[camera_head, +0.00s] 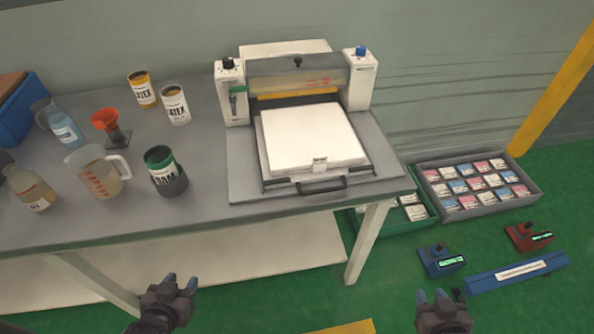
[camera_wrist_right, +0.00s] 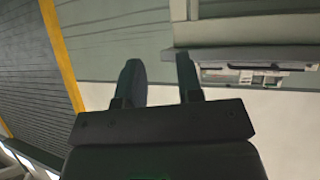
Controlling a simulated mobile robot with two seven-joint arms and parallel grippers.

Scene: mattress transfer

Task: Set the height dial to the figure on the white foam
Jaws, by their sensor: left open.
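The white foam (camera_head: 310,137) lies flat on the pull-out tray of a white machine (camera_head: 237,100) on the table. A small tag (camera_head: 320,164) is at its front edge; its figure is too small to read. A black knob (camera_head: 228,63) tops the machine's left post and a blue knob (camera_head: 361,51) tops the right post. I cannot tell which is the height dial, nor read the settings. My left gripper (camera_head: 180,282) is open and empty, in front of the table. My right gripper (camera_head: 431,296) is apart from the machine, its fingers spread and empty in the wrist view (camera_wrist_right: 160,75).
Jugs, cans, a green cup (camera_head: 165,172) and an orange funnel (camera_head: 106,122) stand on the table's left (camera_head: 120,220). A grey crate of packets (camera_head: 530,192), a green crate (camera_head: 425,222), a blue device (camera_head: 441,261) and a red one (camera_head: 529,237) are right of the table.

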